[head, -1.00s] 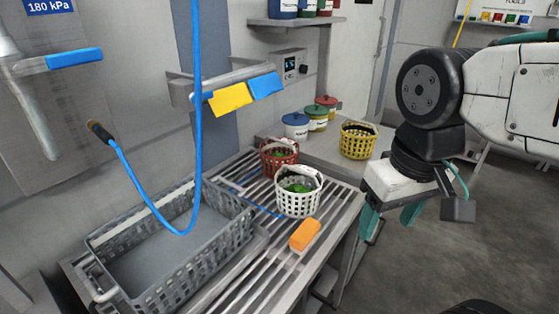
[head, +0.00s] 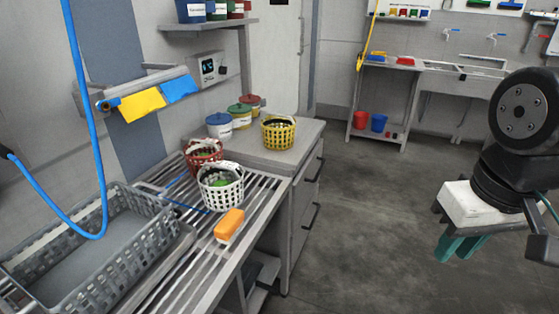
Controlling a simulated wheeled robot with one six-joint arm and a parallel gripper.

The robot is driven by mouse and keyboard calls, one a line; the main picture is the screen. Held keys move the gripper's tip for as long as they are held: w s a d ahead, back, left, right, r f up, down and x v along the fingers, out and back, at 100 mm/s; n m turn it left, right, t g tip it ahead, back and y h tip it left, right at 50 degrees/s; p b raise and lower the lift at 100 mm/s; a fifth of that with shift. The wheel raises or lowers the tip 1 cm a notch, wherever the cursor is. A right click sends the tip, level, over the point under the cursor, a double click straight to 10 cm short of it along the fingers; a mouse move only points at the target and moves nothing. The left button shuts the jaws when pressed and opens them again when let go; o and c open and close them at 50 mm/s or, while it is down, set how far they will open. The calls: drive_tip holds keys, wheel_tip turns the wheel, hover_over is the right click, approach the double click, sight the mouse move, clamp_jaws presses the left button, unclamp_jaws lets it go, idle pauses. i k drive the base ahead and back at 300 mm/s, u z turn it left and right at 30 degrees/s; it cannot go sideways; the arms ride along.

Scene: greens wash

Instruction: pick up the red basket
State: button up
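The red basket (head: 203,153) stands on the slatted metal drainboard (head: 165,239), close to the wall. The white basket (head: 221,189), with something green inside, stands in front of it and hides its lower right part. My gripper (head: 459,247) is at the right of the head view, over the floor and well away from the baskets. Its teal fingers point down. Nothing shows between them, but the gap between the fingertips is hard to make out.
A yellow basket (head: 278,133) stands on the counter behind, beside several lidded tubs (head: 219,125). An orange block (head: 229,224) lies at the drainboard's front edge. A grey crate (head: 130,243) and hanging blue hose (head: 86,130) are at left. Open floor (head: 380,215) lies between counter and gripper.

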sight(194, 163)
drive_tip(key=z, duration=0.5)
drive_tip(key=k, duration=0.7)
drive_tip(key=z, duration=0.6)
drive_tip(key=i, duration=1.55)
drive_tip(key=u, duration=0.9)
drive_tip(key=i, duration=1)
drive_tip(key=u, duration=1.45)
drive_tip(key=i, duration=0.55)
drive_tip(key=u, duration=0.45)
